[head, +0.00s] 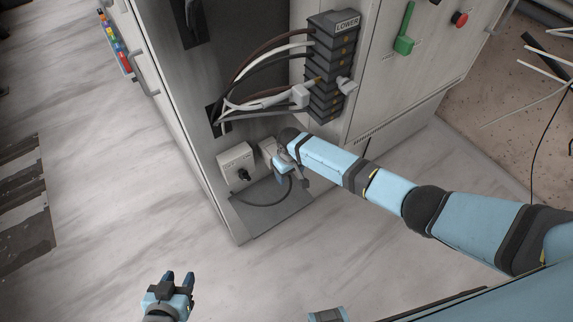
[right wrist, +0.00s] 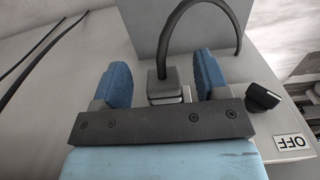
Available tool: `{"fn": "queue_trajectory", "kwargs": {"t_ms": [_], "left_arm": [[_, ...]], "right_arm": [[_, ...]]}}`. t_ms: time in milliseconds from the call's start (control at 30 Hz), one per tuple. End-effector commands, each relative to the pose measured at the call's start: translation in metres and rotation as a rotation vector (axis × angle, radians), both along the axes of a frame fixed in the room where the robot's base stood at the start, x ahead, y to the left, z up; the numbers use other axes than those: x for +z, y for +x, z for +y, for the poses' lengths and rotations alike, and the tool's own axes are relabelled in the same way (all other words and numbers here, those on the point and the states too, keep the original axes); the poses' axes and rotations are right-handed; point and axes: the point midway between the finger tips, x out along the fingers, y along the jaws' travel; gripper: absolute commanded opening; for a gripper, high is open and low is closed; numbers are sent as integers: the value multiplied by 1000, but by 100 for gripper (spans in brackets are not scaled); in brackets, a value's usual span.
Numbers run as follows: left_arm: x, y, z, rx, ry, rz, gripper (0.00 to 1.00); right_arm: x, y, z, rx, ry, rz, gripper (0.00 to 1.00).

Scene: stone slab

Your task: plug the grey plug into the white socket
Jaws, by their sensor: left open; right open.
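In the right wrist view, the grey plug (right wrist: 163,84) with a dark cable sits between my right gripper's two blue fingers (right wrist: 164,78). Gaps show on both sides of it. A small white part, possibly the white socket, shows just behind the plug, mostly hidden by the gripper bar; I cannot tell whether the plug is in it. In the head view, my right gripper (head: 284,170) is at the cabinet's lower front, beside the switch box, and hides the plug. My left gripper (head: 178,280) is open and empty above the floor, at the bottom of the view.
A white switch box (head: 236,160) with a black knob (right wrist: 262,97) and an OFF label (right wrist: 291,142) is close to my right gripper. A dark cable curves over a grey plate (head: 268,212) below. A connector stack labelled LOWER (head: 333,60) with several wires stands above.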

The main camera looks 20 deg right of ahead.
Motion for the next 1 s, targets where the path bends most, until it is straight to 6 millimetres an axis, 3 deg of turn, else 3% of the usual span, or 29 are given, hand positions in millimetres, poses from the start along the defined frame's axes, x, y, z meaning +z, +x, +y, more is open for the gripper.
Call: {"fn": "queue_trajectory", "kwargs": {"t_ms": [400, 1000], "left_arm": [[38, 1, 4, 6, 6, -8, 43], [64, -4, 9, 21, 12, -2, 43]], "right_arm": [[3, -33, -12, -1, -1, 2, 68], [0, -70, -26, 0, 0, 1, 68]]}}
